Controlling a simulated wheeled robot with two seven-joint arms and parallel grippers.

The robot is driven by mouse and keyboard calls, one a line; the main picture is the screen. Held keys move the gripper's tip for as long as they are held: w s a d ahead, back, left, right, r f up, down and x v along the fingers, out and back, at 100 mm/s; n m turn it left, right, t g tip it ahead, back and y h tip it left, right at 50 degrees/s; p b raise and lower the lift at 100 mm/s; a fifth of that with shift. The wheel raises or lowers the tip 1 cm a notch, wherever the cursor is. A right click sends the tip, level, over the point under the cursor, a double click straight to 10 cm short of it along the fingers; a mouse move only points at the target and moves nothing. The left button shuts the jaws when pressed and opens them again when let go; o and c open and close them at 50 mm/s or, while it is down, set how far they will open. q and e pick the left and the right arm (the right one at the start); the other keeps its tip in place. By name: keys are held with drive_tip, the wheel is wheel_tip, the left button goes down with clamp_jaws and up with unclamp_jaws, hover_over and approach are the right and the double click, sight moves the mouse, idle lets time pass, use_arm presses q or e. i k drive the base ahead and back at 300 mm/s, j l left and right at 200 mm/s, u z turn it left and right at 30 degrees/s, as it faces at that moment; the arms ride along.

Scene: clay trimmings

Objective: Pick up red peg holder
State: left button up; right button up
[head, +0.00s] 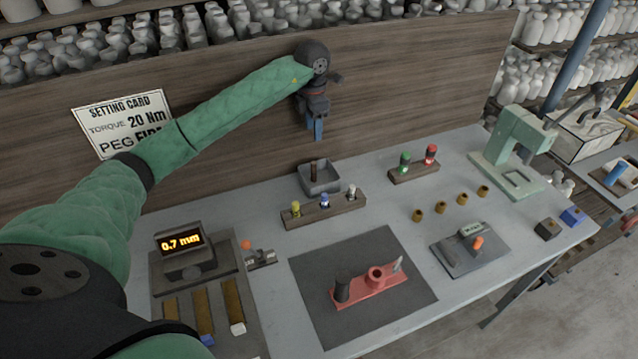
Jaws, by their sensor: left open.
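A red, bar-shaped fixture (362,290) lies on a dark mat (320,318) at the front middle of the table. It carries a black cylinder at its left end, a raised red ring and a small pale upright part at its right end. A red-topped peg-like piece (430,155) stands beside a green-topped one (404,163) in a wooden block (414,173) further back. I cannot tell which the name red peg holder means. My left gripper (318,130) is open and empty, pointing down before the wooden back panel, above and apart from both. My right gripper is out of view.
A wooden rack (323,212) holds yellow, blue and white-topped pieces, with a grey tray (319,180) behind it. Several brass bushings (440,208), a grey plate (470,252) and a pale green press (510,155) stand right. A display unit (182,245) stands left.

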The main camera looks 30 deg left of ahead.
sight(347, 291)
drive_tip(key=k+l, duration=0.45)
drive_tip(key=k, duration=0.15)
drive_tip(key=k+l, duration=0.4)
drive_tip(key=k, duration=0.2)
drive_tip(key=k+l, duration=0.45)
drive_tip(key=k, duration=0.15)
